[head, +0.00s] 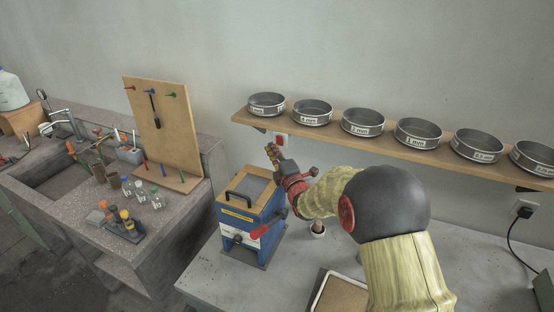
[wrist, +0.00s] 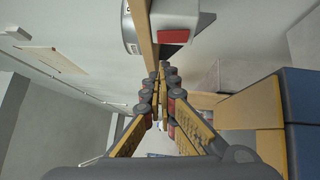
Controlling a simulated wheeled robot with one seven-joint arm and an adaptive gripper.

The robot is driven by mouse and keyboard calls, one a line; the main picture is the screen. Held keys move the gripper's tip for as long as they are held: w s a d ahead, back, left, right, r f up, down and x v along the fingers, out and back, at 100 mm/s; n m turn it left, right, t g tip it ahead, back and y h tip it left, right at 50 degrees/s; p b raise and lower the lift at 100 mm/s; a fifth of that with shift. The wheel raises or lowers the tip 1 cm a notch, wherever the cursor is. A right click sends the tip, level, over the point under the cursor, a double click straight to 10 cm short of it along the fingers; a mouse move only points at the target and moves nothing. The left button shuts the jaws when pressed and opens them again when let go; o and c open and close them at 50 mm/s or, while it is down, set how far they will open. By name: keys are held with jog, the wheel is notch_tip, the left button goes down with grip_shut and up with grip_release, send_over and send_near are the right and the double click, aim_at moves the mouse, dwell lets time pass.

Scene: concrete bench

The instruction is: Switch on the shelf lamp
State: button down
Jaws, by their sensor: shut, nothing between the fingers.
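A small white box with a red switch face (head: 280,141) sits under the left end of the wooden shelf (head: 395,148), against the wall. In the wrist view the red face (wrist: 180,37) shows large at the top, just beyond my fingertips. My gripper (head: 270,149) is shut and empty, its fingertips just below and left of the switch in the head view. The fingertips also meet in the wrist view (wrist: 162,72). They look close to the switch, but I cannot tell the exact gap. I see no clear glow from a lamp.
Several labelled sieves (head: 312,112) stand along the shelf. A blue machine (head: 248,217) with a top handle stands on the bench below my gripper. A pegboard (head: 160,125) and small bottles (head: 141,192) are to the left. A small pot (head: 317,230) is near my arm.

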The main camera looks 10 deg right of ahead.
aim_at(278, 141)
jog(key=shift+w+d+r, duration=0.25)
jog(key=shift+w+d, duration=0.85)
jog(key=shift+w, duration=0.05)
jog(key=shift+w+d+r+m+g, duration=0.15)
jog(key=shift+w+r+m+g, duration=0.1)
jog(key=shift+r+m+g, duration=0.05)
jog(key=shift+w, duration=0.1)
jog(key=shift+f, duration=0.1)
